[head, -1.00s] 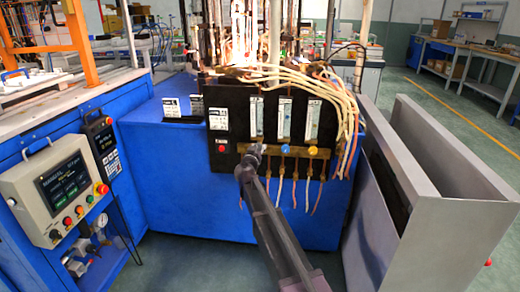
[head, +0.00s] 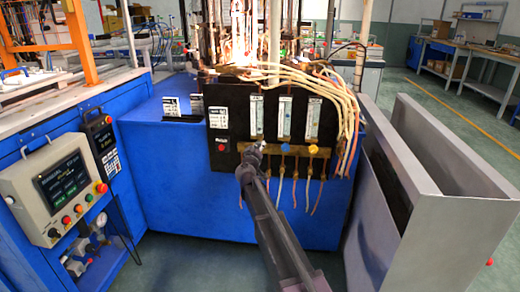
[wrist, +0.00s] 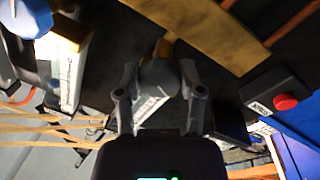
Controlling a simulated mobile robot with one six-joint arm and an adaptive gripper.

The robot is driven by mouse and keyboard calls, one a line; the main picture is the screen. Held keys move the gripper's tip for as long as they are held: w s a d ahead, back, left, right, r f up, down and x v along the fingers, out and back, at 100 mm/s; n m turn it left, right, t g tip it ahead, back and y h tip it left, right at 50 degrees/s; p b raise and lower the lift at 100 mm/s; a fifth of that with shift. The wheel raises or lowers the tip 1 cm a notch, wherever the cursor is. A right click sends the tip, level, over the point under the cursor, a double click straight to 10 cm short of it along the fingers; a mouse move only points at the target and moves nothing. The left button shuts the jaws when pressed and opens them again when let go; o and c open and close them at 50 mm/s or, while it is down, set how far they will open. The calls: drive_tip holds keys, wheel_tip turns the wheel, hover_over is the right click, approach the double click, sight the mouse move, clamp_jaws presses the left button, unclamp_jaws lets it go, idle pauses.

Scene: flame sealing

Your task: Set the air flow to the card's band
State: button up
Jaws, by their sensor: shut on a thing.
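My gripper (wrist: 160,88) is shut on a round grey knob (wrist: 159,76), one finger on each side of it. In the head view my gripper (head: 254,157) is at the left end of the brass bar (head: 300,151), below the leftmost flow tube (head: 256,115), and hides most of that knob.
A red button (head: 221,147) is left of my gripper and also shows in the wrist view (wrist: 286,102). Hoses hang at the panel's right side and below. A control box (head: 55,190) stands left, and a grey metal bin (head: 440,195) stands right.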

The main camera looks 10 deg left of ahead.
drive_tip(key=n, duration=0.5)
drive_tip(key=shift+w+n+t+y+b, duration=0.1)
drive_tip(key=shift+n+t+y+b, duration=0.3)
drive_tip(key=shift+n, duration=1.7)
drive_tip(key=o, duration=1.2)
drive_tip(key=shift+c, duration=0.2)
drive_tip(key=shift+s, duration=0.2)
